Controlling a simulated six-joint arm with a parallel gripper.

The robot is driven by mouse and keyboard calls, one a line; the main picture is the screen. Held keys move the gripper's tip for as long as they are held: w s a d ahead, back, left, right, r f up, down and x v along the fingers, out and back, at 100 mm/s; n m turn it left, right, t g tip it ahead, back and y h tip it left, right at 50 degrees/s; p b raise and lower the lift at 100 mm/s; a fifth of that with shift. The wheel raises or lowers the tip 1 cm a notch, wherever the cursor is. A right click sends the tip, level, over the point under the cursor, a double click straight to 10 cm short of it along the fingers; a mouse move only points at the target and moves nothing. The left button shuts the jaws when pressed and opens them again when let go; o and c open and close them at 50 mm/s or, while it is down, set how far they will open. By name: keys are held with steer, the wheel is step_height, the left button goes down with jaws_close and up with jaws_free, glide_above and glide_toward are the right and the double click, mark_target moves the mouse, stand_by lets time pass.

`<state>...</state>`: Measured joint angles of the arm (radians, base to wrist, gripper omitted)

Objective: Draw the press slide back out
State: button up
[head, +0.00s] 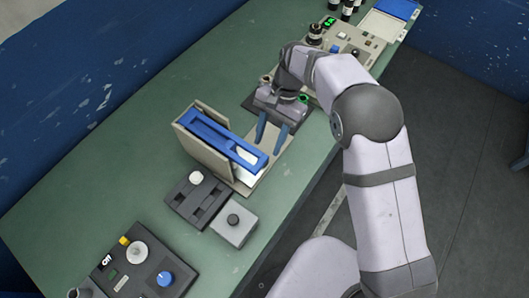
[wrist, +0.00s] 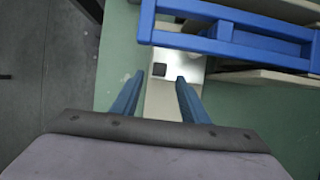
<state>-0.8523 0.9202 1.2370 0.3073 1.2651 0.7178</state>
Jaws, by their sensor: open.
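A blue open frame (head: 222,139), which may be the press slide, sits between upright beige panels (head: 190,143) on a beige base. It also crosses the top of the wrist view (wrist: 225,43). My gripper (head: 267,147) is open and empty just right of the frame. In the wrist view its two blue fingers (wrist: 159,77) stand apart on either side of the plate, with their tips short of the blue frame. I cannot tell whether they touch anything.
A dark block with a white knob (head: 196,178) and a grey box with a black knob (head: 233,222) stand in front. A control panel (head: 139,269) is at lower left. Another panel with lit green buttons (head: 329,22) is at the back. Green bench top is clear on the left.

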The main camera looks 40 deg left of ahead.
steer(key=shift+p+x, duration=0.95)
steer(key=shift+x, duration=2.05)
jaws_close()
